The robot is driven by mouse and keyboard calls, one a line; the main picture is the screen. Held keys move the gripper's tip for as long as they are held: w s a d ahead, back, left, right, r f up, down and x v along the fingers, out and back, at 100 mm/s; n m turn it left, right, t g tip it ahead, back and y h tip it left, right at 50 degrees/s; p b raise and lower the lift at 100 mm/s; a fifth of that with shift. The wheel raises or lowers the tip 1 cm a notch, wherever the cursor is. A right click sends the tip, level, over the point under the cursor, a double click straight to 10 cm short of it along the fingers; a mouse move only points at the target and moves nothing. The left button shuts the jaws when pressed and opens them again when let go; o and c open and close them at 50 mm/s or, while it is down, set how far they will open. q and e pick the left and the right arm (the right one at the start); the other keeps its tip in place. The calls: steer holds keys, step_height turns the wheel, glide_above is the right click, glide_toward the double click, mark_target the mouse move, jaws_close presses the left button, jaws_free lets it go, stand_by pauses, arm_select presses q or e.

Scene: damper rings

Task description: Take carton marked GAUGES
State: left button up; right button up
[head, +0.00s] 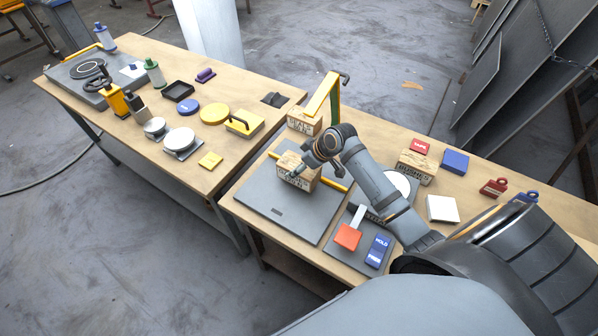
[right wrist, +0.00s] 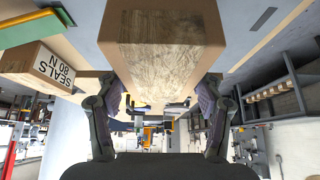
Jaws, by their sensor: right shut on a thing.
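My right gripper (head: 309,163) is shut on a wooden carton (head: 297,178) over the grey plate (head: 275,211) on the nearer table. The carton's front carries dark lettering too small for me to read surely. In the right wrist view the carton (right wrist: 163,45) fills the space between both fingers, its plain wood-grain side facing me. I cannot tell if it touches the plate. A carton marked SEALS (head: 304,122) stands behind it, and its label reads SEALS 80 N in the right wrist view (right wrist: 58,68). Another labelled carton (head: 416,167) stands to the right. My left gripper is not in view.
A red block (head: 347,236) and a blue HOLD/FREE block (head: 378,250) stand at front. The plate's left part is bare. The farther table (head: 185,180) holds several parts.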

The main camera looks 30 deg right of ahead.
steer(key=s+r, duration=0.1)
steer(key=r, duration=0.1)
steer(key=s+r, duration=0.2)
steer(key=s+a+r, duration=0.1)
steer(key=s+r, duration=0.1)
steer(key=shift+r, duration=0.15)
arm_select(q)
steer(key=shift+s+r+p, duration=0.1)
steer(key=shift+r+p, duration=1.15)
steer(key=shift+p, duration=0.35)
arm_select(e)
steer(key=s+a+r, duration=0.2)
steer(key=s+r, duration=0.2)
steer(key=s, duration=0.4)
steer(key=shift+s, duration=0.4)
